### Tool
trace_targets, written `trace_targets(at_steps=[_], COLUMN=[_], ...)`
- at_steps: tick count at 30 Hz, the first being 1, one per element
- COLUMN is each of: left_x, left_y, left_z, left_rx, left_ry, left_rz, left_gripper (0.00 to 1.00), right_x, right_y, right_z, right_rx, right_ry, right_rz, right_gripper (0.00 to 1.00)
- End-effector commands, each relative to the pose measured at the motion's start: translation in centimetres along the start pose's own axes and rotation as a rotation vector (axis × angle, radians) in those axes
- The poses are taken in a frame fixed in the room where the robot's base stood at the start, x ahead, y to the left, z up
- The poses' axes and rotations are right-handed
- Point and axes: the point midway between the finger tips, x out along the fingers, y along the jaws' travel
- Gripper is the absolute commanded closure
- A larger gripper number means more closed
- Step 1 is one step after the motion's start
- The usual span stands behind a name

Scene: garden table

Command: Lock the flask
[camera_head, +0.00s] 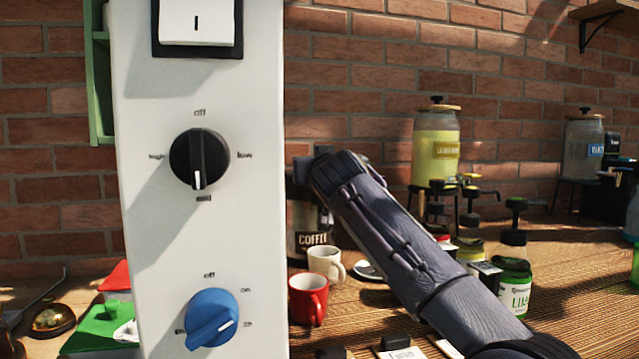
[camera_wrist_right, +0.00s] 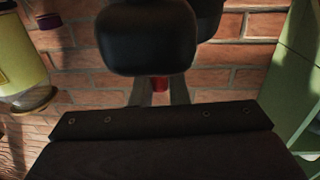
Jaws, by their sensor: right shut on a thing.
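The coffee flask (camera_head: 308,236) stands upright on the table in the head view. My left gripper is not in view.
A tall white panel (camera_head: 145,245) with knobs stands close on the left. A red cup (camera_head: 307,298) and a cream cup (camera_head: 326,264) stand before the flask. A lemonade dispenser (camera_head: 436,145) and several bottles are to the right. A brick wall is behind.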

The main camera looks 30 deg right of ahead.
Motion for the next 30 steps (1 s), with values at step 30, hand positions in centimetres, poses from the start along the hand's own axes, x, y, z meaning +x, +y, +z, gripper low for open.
trace_targets(at_steps=[30], left_x=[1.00], left_y=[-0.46], left_z=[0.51], left_rx=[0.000], left_ry=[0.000], left_rz=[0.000], left_gripper=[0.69], right_x=[-0.13], right_y=[-0.29], right_z=[0.00], right_rx=[0.002], right_ry=[0.001], right_rz=[0.069], right_gripper=[0.67])
